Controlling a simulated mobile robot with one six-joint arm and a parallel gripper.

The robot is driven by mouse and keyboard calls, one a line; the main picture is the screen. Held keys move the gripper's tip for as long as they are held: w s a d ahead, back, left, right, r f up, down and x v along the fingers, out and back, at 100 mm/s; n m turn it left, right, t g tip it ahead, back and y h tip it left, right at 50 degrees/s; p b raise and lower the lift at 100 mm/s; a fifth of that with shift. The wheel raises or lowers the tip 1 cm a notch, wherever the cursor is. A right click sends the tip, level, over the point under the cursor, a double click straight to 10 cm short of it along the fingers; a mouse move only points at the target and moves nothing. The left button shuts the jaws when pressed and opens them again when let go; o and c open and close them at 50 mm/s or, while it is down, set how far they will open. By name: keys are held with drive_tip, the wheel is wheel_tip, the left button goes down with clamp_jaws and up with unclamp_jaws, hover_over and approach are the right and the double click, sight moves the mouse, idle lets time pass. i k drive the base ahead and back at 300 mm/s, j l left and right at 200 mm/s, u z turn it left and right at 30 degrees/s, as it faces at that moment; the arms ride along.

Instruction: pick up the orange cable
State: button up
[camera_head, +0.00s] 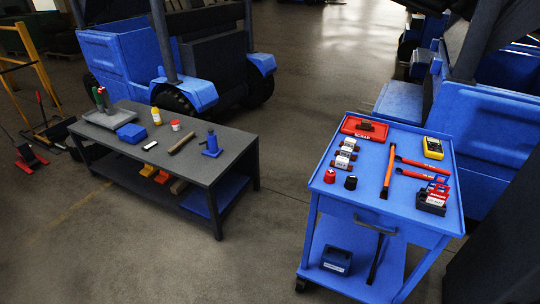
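No orange item here shows clearly as a cable. A long thin orange piece (388,172) with dark ends lies lengthwise near the middle of the blue cart's top (345,205). From here I cannot tell whether it is a cable or a tool. Small orange items (148,170) sit on the lower shelf of the dark table, partly hidden by the tabletop edge. My gripper is not in view.
Around the long orange piece lie red-orange tools (415,163), a yellow meter (433,148), a red box (365,127) and two small knobs. The dark table (215,165) stands left, holding bottles and a blue box. Floor between table and cart is clear. Blue vehicles stand behind.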

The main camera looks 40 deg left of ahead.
sight(384, 195)
drive_tip(key=u, duration=0.75)
drive_tip(key=z, duration=5.65)
drive_tip(key=u, duration=5.65)
drive_tip(key=i+l+u, duration=0.25)
drive_tip(key=i+u, duration=0.15)
drive_tip(key=i+l+u, duration=0.35)
drive_tip(key=i+l, duration=0.05)
drive_tip(key=l, duration=0.05)
